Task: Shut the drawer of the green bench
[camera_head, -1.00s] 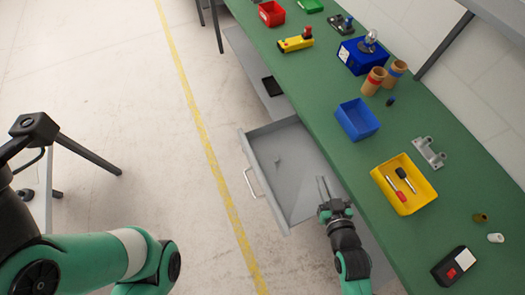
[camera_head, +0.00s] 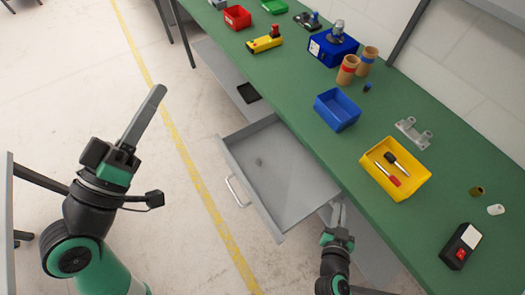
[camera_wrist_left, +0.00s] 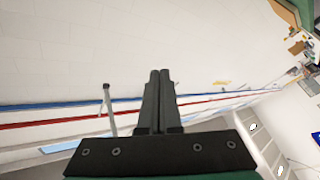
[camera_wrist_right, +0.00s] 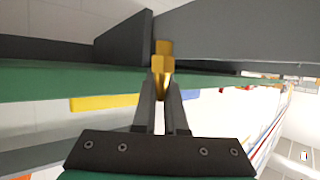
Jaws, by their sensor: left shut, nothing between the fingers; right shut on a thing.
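The light grey drawer (camera_head: 295,180) of the green bench (camera_head: 395,165) is pulled out over the floor, with its handle (camera_head: 236,190) facing left. My right gripper (camera_head: 338,206) is by the drawer's near right corner, close to the bench edge. In the right wrist view it is shut on a brass-coloured piece (camera_wrist_right: 162,68).
On the bench are a blue bin (camera_head: 337,110), a yellow bin (camera_head: 396,168) holding screwdrivers, cardboard tubes (camera_head: 348,69), a grey bracket (camera_head: 412,132) and a black box (camera_head: 460,246). The floor left of the drawer is clear.

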